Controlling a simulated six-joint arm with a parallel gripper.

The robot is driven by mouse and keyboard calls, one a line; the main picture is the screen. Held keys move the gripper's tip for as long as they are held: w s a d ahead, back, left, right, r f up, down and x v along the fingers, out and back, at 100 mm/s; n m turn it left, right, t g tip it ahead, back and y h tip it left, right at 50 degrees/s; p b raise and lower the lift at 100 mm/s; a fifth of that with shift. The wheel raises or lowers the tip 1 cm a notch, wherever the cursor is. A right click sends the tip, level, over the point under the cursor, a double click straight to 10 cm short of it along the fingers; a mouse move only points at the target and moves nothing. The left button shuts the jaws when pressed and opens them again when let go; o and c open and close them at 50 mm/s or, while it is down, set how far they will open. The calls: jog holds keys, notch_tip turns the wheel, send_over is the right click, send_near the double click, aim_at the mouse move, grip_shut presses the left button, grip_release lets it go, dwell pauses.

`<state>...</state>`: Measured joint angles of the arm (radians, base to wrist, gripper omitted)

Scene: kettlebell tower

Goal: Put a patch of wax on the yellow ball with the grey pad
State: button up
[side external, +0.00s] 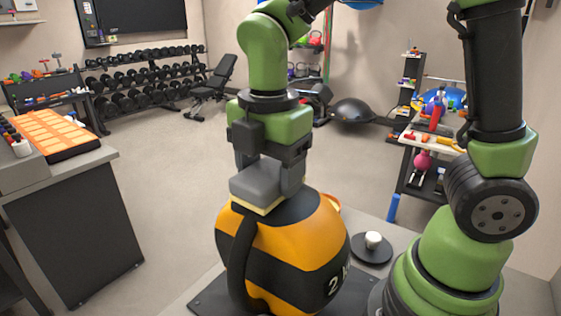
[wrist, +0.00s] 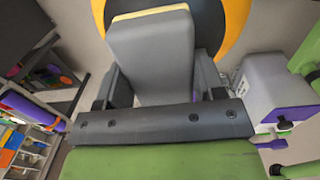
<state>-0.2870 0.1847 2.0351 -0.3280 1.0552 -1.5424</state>
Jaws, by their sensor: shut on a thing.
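The yellow ball (side external: 325,235) is large, with black bands and a "2 k" marking, and stands at the lower middle of the side view. Its yellow edge also shows at the top of the wrist view (wrist: 238,20). My gripper (side external: 270,172) is shut on the grey pad (side external: 262,188), directly above the ball. The pad has a pale yellow underside and appears to rest on or just over the ball's top; I cannot tell whether they touch. In the wrist view the pad (wrist: 152,55) sits between the fingers. No wax patch can be made out on the visible ball surface.
A white cylinder (side external: 373,239) stands on a round black disc (side external: 371,253) right of the ball. A dark base plate (side external: 207,300) lies under the ball. A grey bench with an orange tray (side external: 50,133) stands at left.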

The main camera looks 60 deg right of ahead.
jog(key=shift+a, duration=0.8)
jog(key=shift+d+r, duration=0.1)
jog(key=shift+r, duration=3.95)
